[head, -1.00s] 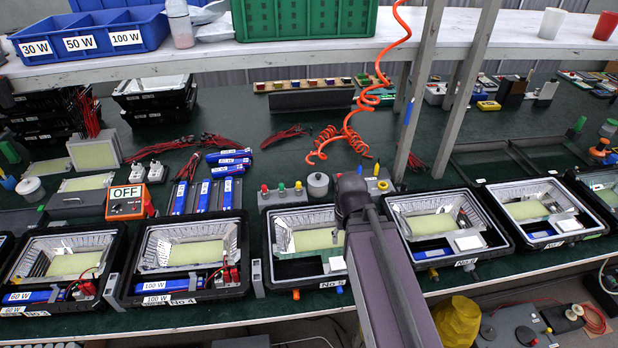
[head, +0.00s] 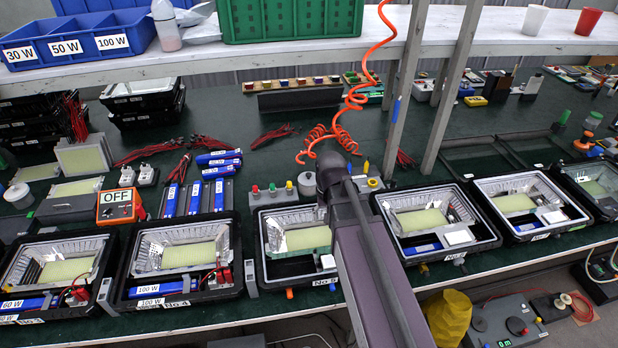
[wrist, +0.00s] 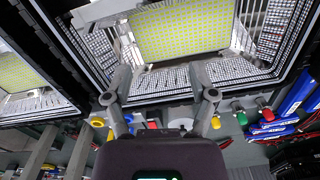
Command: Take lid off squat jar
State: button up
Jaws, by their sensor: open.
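The squat jar (head: 307,184) is a small grey round pot with a knobbed lid. It stands on the bench behind housing No 5, just left of my arm's dark joint in the head view. In the wrist view, a grey round shape (wrist: 180,121) between coloured knobs looks like the same jar, partly hidden by my gripper's body. My gripper (wrist: 163,78) is open and empty, its fingers spread in front of a floodlight housing (wrist: 185,32). It is hidden behind my arm in the head view.
A block with red, yellow and green knobs (head: 272,194) stands left of the jar. Open housings (head: 185,258) line the bench front. An orange coiled hose (head: 350,100) hangs behind my arm. A shelf (head: 200,55) runs above. Bare green bench lies behind the jar.

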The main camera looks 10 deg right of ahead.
aim_at(309, 173)
jog(key=w+d+r+m+p, duration=0.1)
jog(key=w+m, duration=0.3)
jog(key=w, duration=1)
jog(key=w+d+r+m+y+p, duration=0.1)
jog(key=w+r+m+p, duration=0.2)
jog(key=w, duration=1.1)
jog(key=shift+w+r+m+g+p, duration=0.35)
jog(key=shift+r+m, duration=0.35)
jog(key=shift+m, duration=0.4)
jog(key=shift+s+f, duration=0.1)
jog(key=shift+f, duration=0.05)
jog(key=f+b, duration=0.5)
jog(key=a+f+b, duration=0.1)
jog(key=f+b, duration=0.2)
jog(key=shift+s+f, duration=0.1)
jog(key=shift+s, duration=0.15)
jog(key=shift+f+b, duration=0.15)
jog(key=shift+b, duration=0.25)
jog(key=f+b, duration=0.1)
jog(key=a+f+b, duration=0.1)
jog(key=f, duration=0.1)
jog(key=shift+w+b, duration=0.1)
jog(key=shift+b, duration=0.3)
jog(key=shift+a+f+b, duration=0.15)
jog(key=shift+f+b, duration=0.8)
jog(key=shift+b, duration=0.05)
